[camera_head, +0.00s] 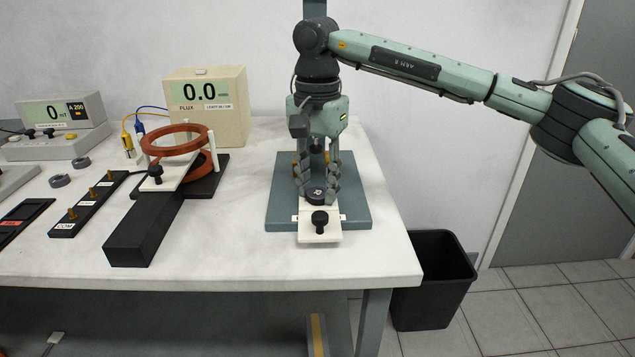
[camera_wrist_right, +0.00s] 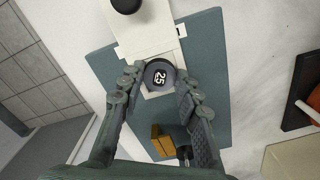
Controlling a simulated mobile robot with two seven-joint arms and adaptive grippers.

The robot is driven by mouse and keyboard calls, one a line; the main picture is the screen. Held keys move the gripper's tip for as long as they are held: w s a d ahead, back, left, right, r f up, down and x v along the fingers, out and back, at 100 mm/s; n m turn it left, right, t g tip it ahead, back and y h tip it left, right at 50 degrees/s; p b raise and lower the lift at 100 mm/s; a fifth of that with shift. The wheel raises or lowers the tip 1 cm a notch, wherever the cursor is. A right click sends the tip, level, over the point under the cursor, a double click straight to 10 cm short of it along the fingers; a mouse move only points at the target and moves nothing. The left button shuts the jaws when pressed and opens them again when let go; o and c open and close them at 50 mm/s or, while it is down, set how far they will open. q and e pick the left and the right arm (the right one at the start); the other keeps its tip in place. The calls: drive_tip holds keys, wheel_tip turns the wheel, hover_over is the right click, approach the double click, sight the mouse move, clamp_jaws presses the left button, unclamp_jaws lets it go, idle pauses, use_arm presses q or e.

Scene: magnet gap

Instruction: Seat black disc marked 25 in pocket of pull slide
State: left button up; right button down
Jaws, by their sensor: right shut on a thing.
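The black disc (camera_head: 315,194) marked 25 is between the fingers of my right gripper (camera_head: 316,192), which is shut on it. In the right wrist view the disc (camera_wrist_right: 159,75) shows its white 25 face-on between the two fingertips (camera_wrist_right: 158,88). The disc is over the white pull slide (camera_head: 319,229), at the end away from its black knob. A pale square edge shows around part of the disc. I cannot tell whether the disc is down in the pocket or just above it. My left gripper is not in view.
The slide lies on a blue-grey base plate (camera_head: 282,211) near the table's right side. A coil stand with red rings (camera_head: 174,140), a flux meter (camera_head: 208,105) and a black terminal strip (camera_head: 88,203) stand to the left. A black bin (camera_head: 432,280) is on the floor.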

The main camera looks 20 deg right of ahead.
drive_tip(key=c, duration=1)
unclamp_jaws()
drive_tip(key=shift+c, duration=1)
drive_tip(key=c, duration=0.3)
drive_tip(key=shift+c, duration=0.2)
drive_tip(key=shift+r+p, duration=1.4)
drive_tip(key=shift+r, duration=0.85)
